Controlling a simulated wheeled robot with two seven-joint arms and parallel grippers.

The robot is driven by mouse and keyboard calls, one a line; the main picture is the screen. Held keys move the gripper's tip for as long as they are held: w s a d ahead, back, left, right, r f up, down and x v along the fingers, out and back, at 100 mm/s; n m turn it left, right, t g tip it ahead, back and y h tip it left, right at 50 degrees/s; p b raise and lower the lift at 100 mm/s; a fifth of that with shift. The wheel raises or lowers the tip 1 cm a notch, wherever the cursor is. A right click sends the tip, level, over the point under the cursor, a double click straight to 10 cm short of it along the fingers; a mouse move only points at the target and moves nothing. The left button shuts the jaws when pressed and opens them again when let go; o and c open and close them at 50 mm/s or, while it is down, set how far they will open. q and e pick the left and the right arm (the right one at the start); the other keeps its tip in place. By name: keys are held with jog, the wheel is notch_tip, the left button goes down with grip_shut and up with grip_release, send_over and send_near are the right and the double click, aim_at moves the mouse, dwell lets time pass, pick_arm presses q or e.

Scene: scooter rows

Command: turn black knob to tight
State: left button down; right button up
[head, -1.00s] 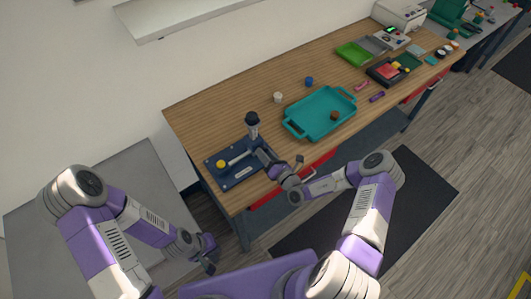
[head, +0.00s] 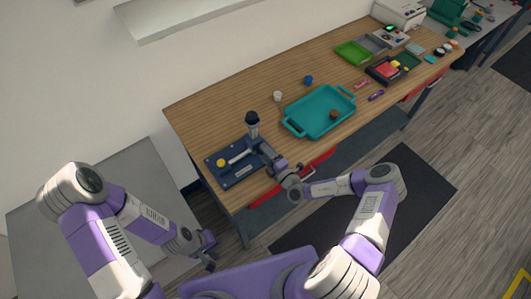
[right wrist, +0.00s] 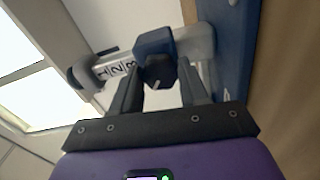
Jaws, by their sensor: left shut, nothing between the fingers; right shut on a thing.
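The black knob (right wrist: 158,71) has a pale line on its face and sits on a blue collar (right wrist: 153,42) around a post marked with numbers. My right gripper (right wrist: 160,88) is shut on the knob, one finger on each side of it. In the head view my right gripper (head: 267,151) is at the front of the upright post (head: 253,130), and the knob is hidden there. The post has a black top (head: 252,117) and stands on a blue base plate (head: 233,173). My left gripper (head: 208,262) is shut and empty at the lower left, away from the bench.
The base plate also carries a yellow knob (head: 221,162) and a pale rod (head: 240,156). A teal tray (head: 318,112) lies to the right. A white cup (head: 278,96) and a blue piece (head: 308,80) stand behind. The wooden bench (head: 210,113) is bare behind the plate.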

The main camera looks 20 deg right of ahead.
jog(key=m, duration=0.5)
jog(key=shift+m, duration=0.3)
jog(key=shift+m+b, duration=0.35)
jog(key=shift+m, duration=1.85)
jog(key=o, duration=1.1)
jog(key=shift+c, duration=0.2)
jog(key=v, duration=0.7)
jog(key=shift+s+b, duration=0.3)
jog(key=shift+b, duration=0.05)
